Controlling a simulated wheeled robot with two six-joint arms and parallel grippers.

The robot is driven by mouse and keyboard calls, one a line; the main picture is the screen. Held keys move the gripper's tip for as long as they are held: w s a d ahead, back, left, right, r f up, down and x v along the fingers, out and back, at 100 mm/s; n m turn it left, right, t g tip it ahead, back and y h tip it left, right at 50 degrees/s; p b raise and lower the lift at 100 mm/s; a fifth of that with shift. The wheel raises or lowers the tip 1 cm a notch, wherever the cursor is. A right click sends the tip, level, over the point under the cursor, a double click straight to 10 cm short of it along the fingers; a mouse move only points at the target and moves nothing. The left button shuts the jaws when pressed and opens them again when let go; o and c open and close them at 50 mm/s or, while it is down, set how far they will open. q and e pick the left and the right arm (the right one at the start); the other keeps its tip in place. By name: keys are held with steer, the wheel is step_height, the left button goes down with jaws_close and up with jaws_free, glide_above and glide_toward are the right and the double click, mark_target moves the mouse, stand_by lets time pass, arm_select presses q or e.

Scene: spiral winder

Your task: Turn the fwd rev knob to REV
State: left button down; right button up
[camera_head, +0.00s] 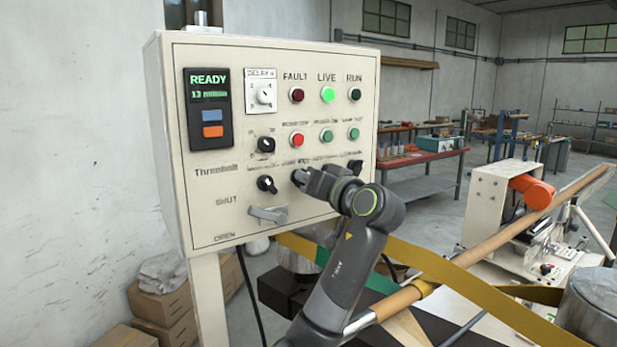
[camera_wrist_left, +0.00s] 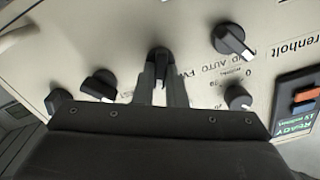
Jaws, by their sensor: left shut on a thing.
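The fwd rev knob (camera_wrist_left: 160,62) is a black rotary knob on the cream panel. In the left wrist view, which shows the panel upside down, its grip bar stands roughly upright in the picture between my two fingers. Part of an "FW" label shows beside it; the REV mark cannot be made out. My left gripper (camera_wrist_left: 162,82) is shut on this knob. In the head view my left gripper (camera_head: 301,178) is against the lower middle of the control panel (camera_head: 215,222) and hides most of the knob. My right gripper is not in view.
Close by on the panel are a black knob (camera_head: 267,184) to the left, another knob (camera_head: 355,166) to the right and a grey lever (camera_head: 267,214) below left. Push buttons and lamps sit above. A yellow strap (camera_head: 440,272) and a pole run behind my arm.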

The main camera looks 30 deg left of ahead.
arm_select(q)
steer(key=shift+m, duration=0.8)
steer(key=c, duration=1.5)
jaws_free()
steer(key=b+v, duration=0.6)
steer(key=v, duration=1.1)
steer(key=shift+s+d+b, duration=0.1)
steer(key=shift+d+b, duration=0.15)
steer(key=shift+b, duration=0.1)
